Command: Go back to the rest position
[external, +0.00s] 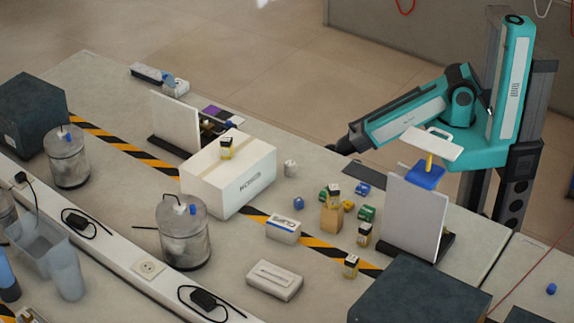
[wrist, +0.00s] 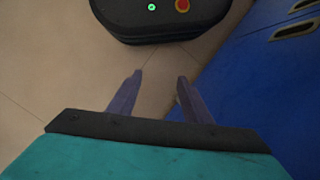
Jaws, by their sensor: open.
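My gripper shows in the wrist view (wrist: 158,80) with its two dark fingers apart and nothing between them. It points at the floor (wrist: 60,60), with a black rounded base with a green light and a red button (wrist: 165,22) beyond the fingertips. In the external view my teal and white arm (external: 405,118) is folded by its column at the right, and its outer end reaches left beyond the table's back edge. The fingers cannot be made out there.
The table (external: 330,285) holds a white box (external: 230,178), upright panels (external: 415,220), metal canisters (external: 183,240), dark boxes (external: 405,295) and several small blocks. Blue cabinet drawers (wrist: 270,80) stand at the right of the wrist view. Open floor (external: 240,60) lies behind the table.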

